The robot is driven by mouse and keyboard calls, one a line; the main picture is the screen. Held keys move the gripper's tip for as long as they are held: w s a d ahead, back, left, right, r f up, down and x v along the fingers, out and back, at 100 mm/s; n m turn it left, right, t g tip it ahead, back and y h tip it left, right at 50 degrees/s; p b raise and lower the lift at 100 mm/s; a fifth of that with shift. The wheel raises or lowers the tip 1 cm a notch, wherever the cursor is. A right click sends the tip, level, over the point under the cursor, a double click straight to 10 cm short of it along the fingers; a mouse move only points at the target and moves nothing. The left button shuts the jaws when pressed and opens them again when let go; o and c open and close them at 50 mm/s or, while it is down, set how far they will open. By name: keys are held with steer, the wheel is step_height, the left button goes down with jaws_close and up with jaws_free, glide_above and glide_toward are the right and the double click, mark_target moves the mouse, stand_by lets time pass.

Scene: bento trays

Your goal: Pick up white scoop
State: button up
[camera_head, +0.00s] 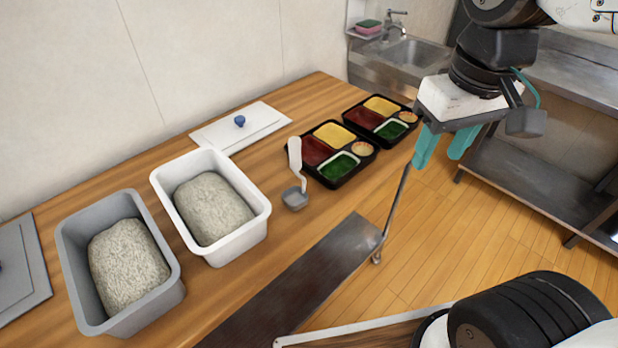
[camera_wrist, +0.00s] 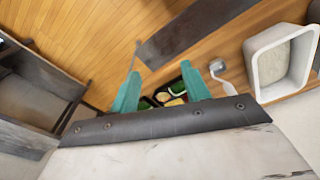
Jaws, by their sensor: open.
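The white scoop (camera_head: 296,160) is on the wooden counter, between the white container and the nearer bento tray. Its white handle stands up and its grey bowl (camera_head: 295,198) is at the bottom. In the wrist view the scoop (camera_wrist: 217,66) lies right of the fingers, beside the white container. My gripper (camera_head: 443,146) has two teal fingers set apart with nothing between them. It is up to the right of the scoop, past the counter's edge. In the wrist view my gripper (camera_wrist: 160,92) shows both fingers, with the bento trays partly hidden behind them.
A white container (camera_head: 258,215) and a grey container (camera_head: 72,260), both holding rice, stand left of the scoop. Two black bento trays (camera_head: 338,180) (camera_head: 386,137) with food stand to its right. A white lid (camera_head: 215,135) lies behind. A sink (camera_head: 405,55) is at the back.

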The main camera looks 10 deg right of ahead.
steer(key=w+a+n, duration=0.4)
steer(key=w+a, duration=0.5)
steer(key=w, duration=0.1)
steer(key=n+g, duration=0.1)
steer(key=n, duration=0.2)
glide_above(295, 153)
steer(key=w, duration=0.1)
steer(key=f, duration=0.3)
steer(key=shift+w+d+f, duration=0.1)
steer(key=shift+d+f, duration=0.1)
steer(key=shift+d, duration=0.15)
steer(key=f, duration=0.7)
steer(key=shift+a+f, duration=0.3)
steer(key=shift+a, duration=0.05)
steer(key=shift+f, duration=0.25)
jaws_close()
